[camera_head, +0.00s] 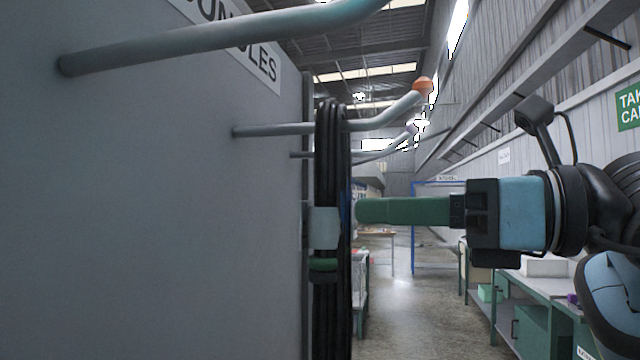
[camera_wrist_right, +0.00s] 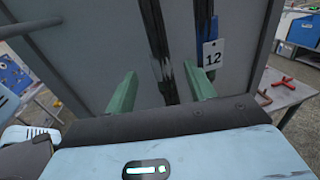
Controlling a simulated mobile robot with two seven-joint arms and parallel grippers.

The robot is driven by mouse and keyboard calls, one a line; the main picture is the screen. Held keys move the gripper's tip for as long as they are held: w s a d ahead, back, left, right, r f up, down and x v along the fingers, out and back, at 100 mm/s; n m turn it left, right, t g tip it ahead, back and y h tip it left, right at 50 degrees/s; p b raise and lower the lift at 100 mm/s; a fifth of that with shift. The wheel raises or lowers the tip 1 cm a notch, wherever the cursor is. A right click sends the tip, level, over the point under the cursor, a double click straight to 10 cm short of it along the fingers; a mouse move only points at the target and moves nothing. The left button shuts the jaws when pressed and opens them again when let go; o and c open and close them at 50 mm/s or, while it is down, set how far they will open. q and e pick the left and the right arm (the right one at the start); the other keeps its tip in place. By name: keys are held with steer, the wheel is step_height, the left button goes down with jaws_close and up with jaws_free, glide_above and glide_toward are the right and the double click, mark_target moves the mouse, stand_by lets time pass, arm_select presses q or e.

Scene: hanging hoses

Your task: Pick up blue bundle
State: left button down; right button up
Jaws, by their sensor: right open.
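A bundle of black hose (camera_head: 330,170) hangs from a hook on the grey panel in the head view. A pale wrap (camera_head: 323,228) and a green band (camera_head: 325,265) show on it. A thin blue edge (camera_head: 346,207) shows beside it, mostly hidden. In the right wrist view, a blue piece (camera_wrist_right: 204,25) hangs with a white tag marked 12 (camera_wrist_right: 212,55), beyond and right of the right finger. My right gripper (camera_head: 358,210) is open. In the wrist view, black hose (camera_wrist_right: 158,40) shows between its green fingertips (camera_wrist_right: 158,72); contact cannot be told. My left gripper is out of view.
More hooks (camera_head: 220,45) stick out of the grey panel (camera_head: 150,220), one with an orange tip (camera_head: 423,86). Workbenches (camera_head: 535,285) stand at the right. The aisle floor (camera_head: 420,310) between is clear. A table with red tools (camera_wrist_right: 285,90) shows in the wrist view.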

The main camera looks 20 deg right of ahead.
mark_target(339, 208)
steer(key=x, duration=0.3)
steer(key=shift+a+p, duration=0.15)
steer(key=shift+p, duration=0.15)
steer(key=x, duration=0.4)
steer(key=shift+w+a+f+p, duration=0.1)
steer(key=shift+w+a+p, duration=0.1)
steer(key=shift+p, duration=0.15)
steer(key=shift+d, duration=0.1)
jaws_close()
